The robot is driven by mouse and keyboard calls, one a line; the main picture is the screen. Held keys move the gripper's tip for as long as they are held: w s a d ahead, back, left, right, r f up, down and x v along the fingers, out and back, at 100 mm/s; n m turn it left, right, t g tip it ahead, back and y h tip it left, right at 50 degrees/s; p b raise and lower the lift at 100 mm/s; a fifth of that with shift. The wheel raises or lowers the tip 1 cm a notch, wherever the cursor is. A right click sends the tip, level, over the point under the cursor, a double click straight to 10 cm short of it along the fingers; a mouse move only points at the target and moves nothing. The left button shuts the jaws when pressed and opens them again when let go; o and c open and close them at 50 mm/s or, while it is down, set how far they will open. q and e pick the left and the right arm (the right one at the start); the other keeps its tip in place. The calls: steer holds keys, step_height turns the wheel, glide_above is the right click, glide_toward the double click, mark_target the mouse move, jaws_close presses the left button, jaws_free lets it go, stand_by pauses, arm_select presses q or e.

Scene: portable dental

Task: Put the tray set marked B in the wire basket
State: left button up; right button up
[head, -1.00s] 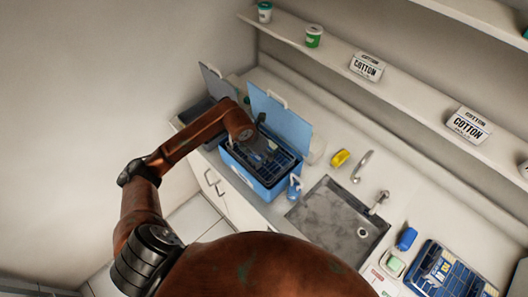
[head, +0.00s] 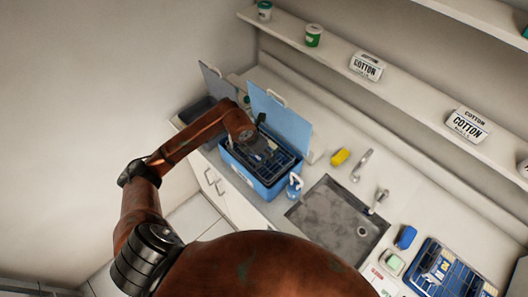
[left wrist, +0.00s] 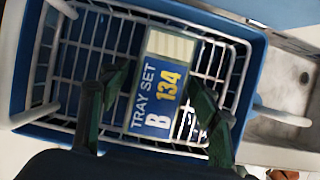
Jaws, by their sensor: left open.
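The tray set marked B (left wrist: 158,95), with a blue label reading "TRAY SET B 134" and a pale top end, lies in the wire basket (left wrist: 75,52) in the left wrist view. The basket sits inside a blue box (left wrist: 20,75), which stands on the counter in the head view (head: 243,173) with its lid raised. My left gripper (left wrist: 157,80) is open, one finger on each side of the tray set; contact cannot be told. In the head view, the left gripper (head: 262,150) reaches down into the box. My right gripper is not in view.
A spray bottle (head: 295,186) stands beside the box, next to the sink (head: 335,222). A yellow item (head: 340,157) lies behind the sink. A blue tray (head: 420,278) with packets is at the lower right. The raised blue lid (head: 281,118) stands behind my gripper.

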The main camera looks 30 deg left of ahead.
arm_select(q)
steer(key=b+v, duration=0.1)
steer(key=v, duration=0.9)
steer(key=shift+s+a+r, duration=0.1)
steer(key=shift+r, duration=0.15)
steer(key=shift+s+r, duration=0.25)
steer(key=shift+r, duration=0.4)
steer(key=shift+c, duration=0.6)
